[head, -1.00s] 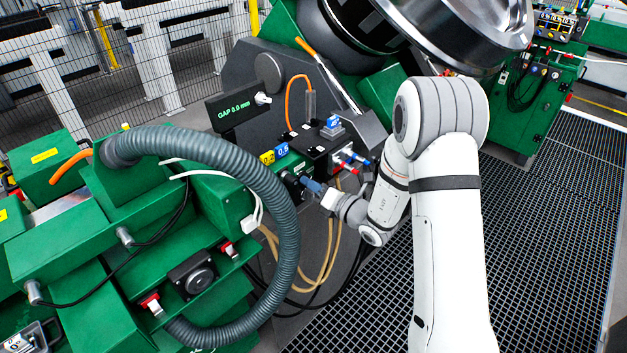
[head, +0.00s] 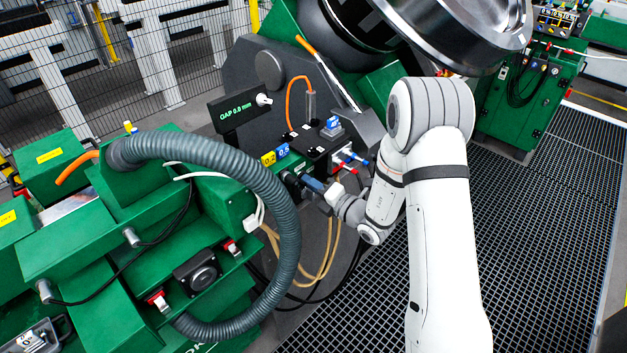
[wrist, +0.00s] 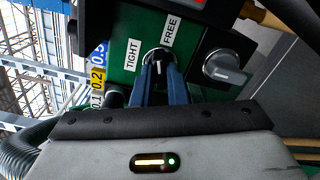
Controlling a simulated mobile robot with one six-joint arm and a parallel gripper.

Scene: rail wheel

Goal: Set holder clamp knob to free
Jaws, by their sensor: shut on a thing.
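The holder clamp knob (wrist: 155,56) is dark and round, on a green panel (wrist: 118,72) in the wrist view. A TIGHT label (wrist: 133,56) is to its left and a FREE label (wrist: 171,31) is above and right of it. My gripper (wrist: 160,72) has its two blue fingers shut on the knob, one on each side. They hide part of it, and I cannot tell clearly which label it points to. In the head view my gripper (head: 308,183) reaches the front of the dark block, where the knob is too small to make out.
A second grey knob (wrist: 228,68) sits right of the fingers. Yellow and blue number tags (head: 274,156) are close by. Red and blue fittings (head: 348,160) and tan hoses (head: 328,255) are near my wrist. A thick grey hose (head: 285,220) arches to the left.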

